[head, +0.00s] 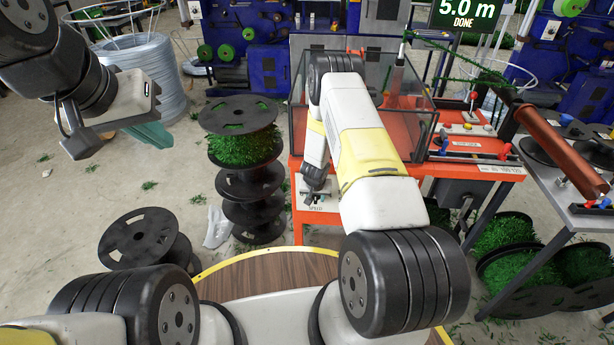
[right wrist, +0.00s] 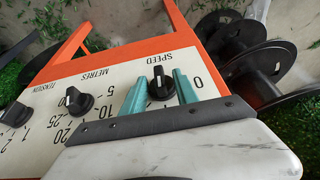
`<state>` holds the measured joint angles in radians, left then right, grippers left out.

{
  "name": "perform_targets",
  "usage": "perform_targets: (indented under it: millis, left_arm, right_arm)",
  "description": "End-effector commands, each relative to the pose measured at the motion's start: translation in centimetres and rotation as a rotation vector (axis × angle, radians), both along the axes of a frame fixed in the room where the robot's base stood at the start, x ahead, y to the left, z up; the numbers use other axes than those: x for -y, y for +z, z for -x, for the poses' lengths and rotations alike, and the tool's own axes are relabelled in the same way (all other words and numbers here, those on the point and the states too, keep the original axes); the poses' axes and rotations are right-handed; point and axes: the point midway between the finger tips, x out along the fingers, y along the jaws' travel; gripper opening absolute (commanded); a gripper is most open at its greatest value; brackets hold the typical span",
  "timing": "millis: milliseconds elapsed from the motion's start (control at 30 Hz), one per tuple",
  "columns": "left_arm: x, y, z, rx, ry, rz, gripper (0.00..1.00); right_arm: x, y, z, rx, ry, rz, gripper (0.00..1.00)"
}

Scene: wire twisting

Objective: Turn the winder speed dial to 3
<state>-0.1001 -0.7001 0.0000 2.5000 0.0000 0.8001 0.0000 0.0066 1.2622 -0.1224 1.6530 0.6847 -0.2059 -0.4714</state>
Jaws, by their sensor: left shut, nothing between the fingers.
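The winder's speed dial (right wrist: 161,86) is a black knob on the cream panel, under the upside-down SPEED label in the right wrist view. Its white mark points toward that label. A 0 shows to its right; its other numbers are hidden. My right gripper (right wrist: 160,80) has one teal finger on each side of the knob, very close to it; whether both touch is unclear. In the head view the right gripper (head: 317,190) is small and dark at the panel's SPEED end. My left gripper (head: 148,137) is shut and empty, raised at the upper left.
The METRES dial (right wrist: 78,100) and the TENSION dial (right wrist: 15,114) sit on the same panel. Black spools (head: 245,185), one wound with green, stand left of the orange winder table (head: 465,168). A display (head: 465,14) reads 5.0 m DONE.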

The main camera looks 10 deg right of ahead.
Motion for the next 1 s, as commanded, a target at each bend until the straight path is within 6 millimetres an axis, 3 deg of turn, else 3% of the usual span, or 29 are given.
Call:
perform_targets:
  millis: [267,467,1000]
  left_arm:
    - [0.00,0.00,0.00,0.000,0.000,0.000,0.00]
    - [0.00,0.00,0.00,0.000,0.000,0.000,0.00]
    - [0.00,0.00,0.00,0.000,0.000,0.000,0.00]
  right_arm:
    - [0.01,-0.12,-0.18,0.003,0.000,0.000,0.35]
    - [0.01,-0.12,-0.17,0.003,0.000,0.000,0.00]
    - [0.36,-0.14,-0.03,0.020,-0.006,-0.064,0.00]
